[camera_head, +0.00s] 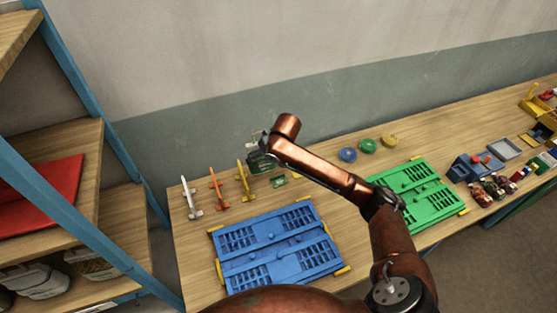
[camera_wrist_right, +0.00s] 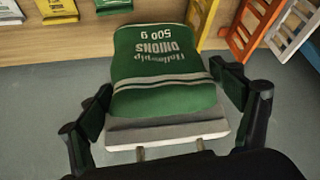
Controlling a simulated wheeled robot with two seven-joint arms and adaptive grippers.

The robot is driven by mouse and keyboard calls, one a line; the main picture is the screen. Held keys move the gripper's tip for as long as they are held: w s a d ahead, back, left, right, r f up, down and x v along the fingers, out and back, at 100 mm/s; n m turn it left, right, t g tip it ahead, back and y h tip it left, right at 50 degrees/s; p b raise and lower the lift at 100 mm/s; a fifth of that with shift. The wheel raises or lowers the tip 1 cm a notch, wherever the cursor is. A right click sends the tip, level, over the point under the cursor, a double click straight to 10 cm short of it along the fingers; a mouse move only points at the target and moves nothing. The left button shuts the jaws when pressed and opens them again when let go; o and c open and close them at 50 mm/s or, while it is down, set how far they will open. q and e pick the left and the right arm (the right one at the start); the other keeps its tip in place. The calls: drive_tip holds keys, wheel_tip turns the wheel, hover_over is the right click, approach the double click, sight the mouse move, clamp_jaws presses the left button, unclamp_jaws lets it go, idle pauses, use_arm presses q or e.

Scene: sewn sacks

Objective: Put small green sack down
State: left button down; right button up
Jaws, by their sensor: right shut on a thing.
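The small green sack (camera_wrist_right: 165,75), with white lettering reading onions 500 g and pale stripes, fills the middle of the right wrist view. My right gripper (camera_wrist_right: 168,97) is shut on it, one dark finger at each side. In the head view my right gripper (camera_head: 260,148) is at the back of the table, near the wall, and the sack (camera_head: 262,163) shows as a dark green patch under it. I cannot tell whether the sack touches the table. My left gripper is not in view.
White (camera_head: 191,198), orange (camera_head: 218,188) and yellow (camera_head: 243,180) racks stand left of the gripper. A small green item (camera_head: 279,181) lies close by. Blue (camera_head: 275,245) and green (camera_head: 420,190) slotted crates lie in front. Coloured rolls (camera_head: 368,146) lie to the right.

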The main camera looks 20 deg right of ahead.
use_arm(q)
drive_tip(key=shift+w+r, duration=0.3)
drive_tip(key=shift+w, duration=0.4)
use_arm(e)
drive_tip(key=w+d+f, duration=0.4)
drive_tip(key=d+f, duration=0.2)
drive_tip(key=f, duration=0.4)
drive_tip(key=shift+d, duration=0.3)
drive_tip(key=shift+f, duration=0.2)
drive_tip(key=o, duration=1.5)
drive_tip(key=shift+f, duration=0.1)
drive_tip(key=shift+c, duration=0.2)
drive_tip(key=shift+o, duration=0.7)
